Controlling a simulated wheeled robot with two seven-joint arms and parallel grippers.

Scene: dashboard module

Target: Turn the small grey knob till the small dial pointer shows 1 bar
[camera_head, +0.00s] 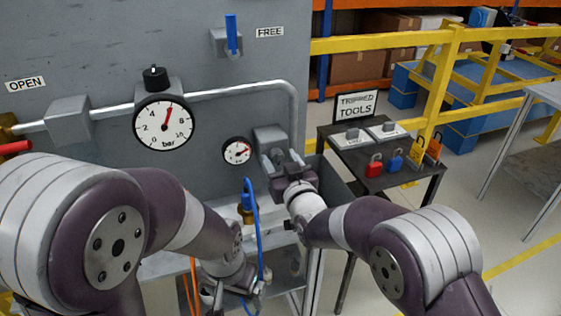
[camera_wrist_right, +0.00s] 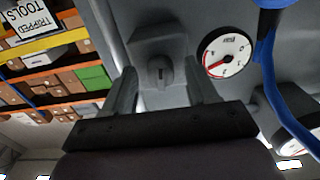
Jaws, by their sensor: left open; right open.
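The small grey knob (camera_wrist_right: 160,72) sits on a grey block (camera_wrist_right: 163,48) in the right wrist view; the block also shows in the head view (camera_head: 269,136). My right gripper (camera_wrist_right: 162,88) is open, with one finger on each side of the knob and visible gaps between. In the head view, my right gripper (camera_head: 280,160) hides most of the knob. The small dial (camera_head: 237,151) is just left of the block and also shows in the right wrist view (camera_wrist_right: 226,53). Its red pointer's exact reading is too small to tell. My left gripper (camera_head: 236,284) is open, low at the bottom centre.
A large bar dial (camera_head: 163,122) with a black knob (camera_head: 156,78) is left of the small dial. A blue hose (camera_head: 253,215) hangs below it. A blue lever (camera_head: 232,34) is above. A dark tool table (camera_head: 400,178) with padlocks stands to the right.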

